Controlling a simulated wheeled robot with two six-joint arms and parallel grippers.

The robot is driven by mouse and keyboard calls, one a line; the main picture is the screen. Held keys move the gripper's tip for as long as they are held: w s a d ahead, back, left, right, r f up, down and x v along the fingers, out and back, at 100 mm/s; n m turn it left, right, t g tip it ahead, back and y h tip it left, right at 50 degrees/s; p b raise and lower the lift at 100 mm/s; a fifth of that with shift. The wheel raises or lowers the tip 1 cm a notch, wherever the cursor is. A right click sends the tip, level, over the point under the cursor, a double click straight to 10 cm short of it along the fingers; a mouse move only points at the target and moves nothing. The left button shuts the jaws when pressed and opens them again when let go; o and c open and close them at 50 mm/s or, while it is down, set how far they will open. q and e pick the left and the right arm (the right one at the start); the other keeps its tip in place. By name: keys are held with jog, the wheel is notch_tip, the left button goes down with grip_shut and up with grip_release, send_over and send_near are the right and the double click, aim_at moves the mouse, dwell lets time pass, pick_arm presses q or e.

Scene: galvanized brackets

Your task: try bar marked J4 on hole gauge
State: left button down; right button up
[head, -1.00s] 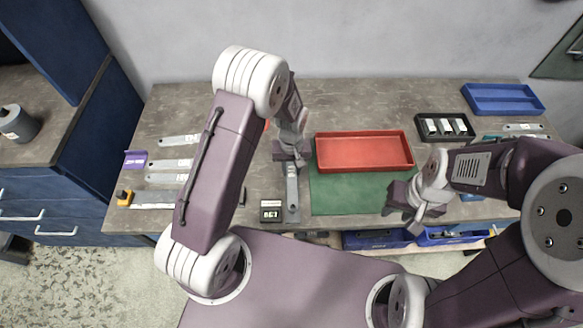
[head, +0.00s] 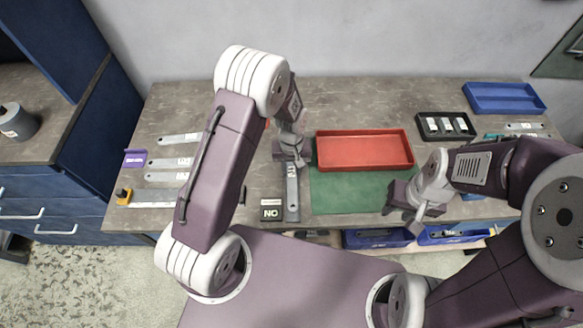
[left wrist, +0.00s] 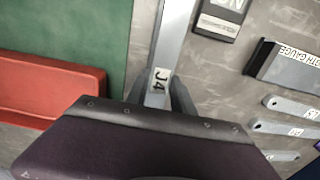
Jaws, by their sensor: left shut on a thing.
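My left gripper (head: 292,163) is shut on the steel bar marked J4 (head: 292,195), near the bar's far end. The bar lies flat or just above the bench and points toward the front edge. In the left wrist view the J4 label (left wrist: 160,80) sits between the fingers, and the bar's other end runs out of frame. A small box with a display (head: 271,210) reads NO and stands just left of the bar; it also shows in the left wrist view (left wrist: 218,18).
A red tray (head: 364,167) and green mat (head: 350,200) lie right of the bar. Several labelled bars (head: 180,139) lie at the left. A block labelled with GAUGE, its first letters cut off (left wrist: 290,65), is nearby. A black tray (head: 425,135) and blue tray (head: 504,98) stand back right.

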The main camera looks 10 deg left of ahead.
pick_arm(q)
jog(key=shift+f+b, duration=0.7)
jog(key=shift+f, duration=0.35)
dwell(1.6)
jog(key=c, duration=1)
grip_release()
jog(key=shift+r, duration=0.1)
notch_tip(320, 180, up, 9)
jog(key=shift+f+b, duration=0.15)
jog(key=shift+b, duration=0.2)
